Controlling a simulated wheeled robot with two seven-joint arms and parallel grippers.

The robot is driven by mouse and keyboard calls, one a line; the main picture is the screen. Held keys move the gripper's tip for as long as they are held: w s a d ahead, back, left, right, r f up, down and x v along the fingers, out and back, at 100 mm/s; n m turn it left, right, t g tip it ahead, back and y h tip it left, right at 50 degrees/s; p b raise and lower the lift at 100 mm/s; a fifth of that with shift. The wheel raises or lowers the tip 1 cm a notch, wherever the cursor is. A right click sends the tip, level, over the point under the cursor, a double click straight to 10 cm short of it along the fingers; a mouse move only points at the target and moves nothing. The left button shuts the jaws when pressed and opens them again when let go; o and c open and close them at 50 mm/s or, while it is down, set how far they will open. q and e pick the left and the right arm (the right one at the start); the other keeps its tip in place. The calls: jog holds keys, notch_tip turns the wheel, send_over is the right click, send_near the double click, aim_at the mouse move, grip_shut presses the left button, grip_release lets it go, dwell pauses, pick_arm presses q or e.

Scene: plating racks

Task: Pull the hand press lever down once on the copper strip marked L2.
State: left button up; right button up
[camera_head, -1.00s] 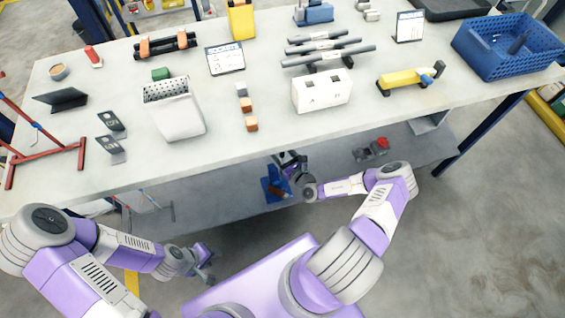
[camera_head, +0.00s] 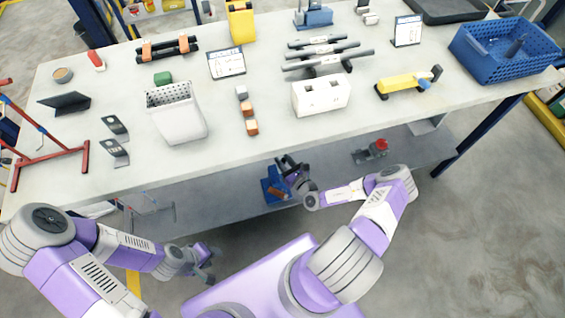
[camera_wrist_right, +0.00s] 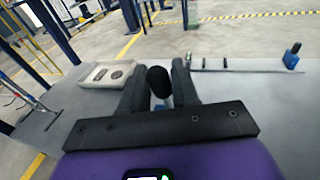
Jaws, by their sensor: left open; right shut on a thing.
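The blue hand press (camera_head: 272,188) stands on the lower shelf below the bench's front edge, partly hidden by my right gripper (camera_head: 289,163). In the right wrist view a black rounded lever knob (camera_wrist_right: 159,80) sits between the two dark fingers of my right gripper (camera_wrist_right: 158,85), which is shut on it. I cannot make out the copper strip marked L2 or whether it lies in the press. My left gripper (camera_head: 210,264) is open and empty, low in front of the bench, away from the press.
The bench top (camera_head: 215,165) carries a white perforated bin (camera_head: 180,120), a white socket box (camera_head: 321,96), a yellow tool (camera_head: 400,84) and a blue basket (camera_head: 490,60). A red-topped device (camera_head: 378,148) stands on the lower shelf (camera_head: 230,190) to the right. The bench's edge overhangs the press.

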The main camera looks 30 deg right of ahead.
jog(key=shift+s+a+f, duration=0.1)
jog(key=shift+s+a, duration=0.05)
jog(key=shift+s, duration=0.3)
jog(key=s, duration=0.1)
jog(key=s+p, duration=0.1)
jog(key=f, duration=0.1)
jog(key=shift+s+a, duration=0.4)
jog(key=shift+s+f, duration=0.1)
jog(key=shift+s+a+f+p, duration=0.2)
jog(key=shift+s+f, duration=0.15)
jog(key=shift+s, duration=0.3)
jog(key=shift+s+a+f+p, duration=0.15)
jog(key=shift+s+f, duration=0.2)
jog(key=shift+s, duration=0.25)
jog(key=shift+s+f, duration=0.1)
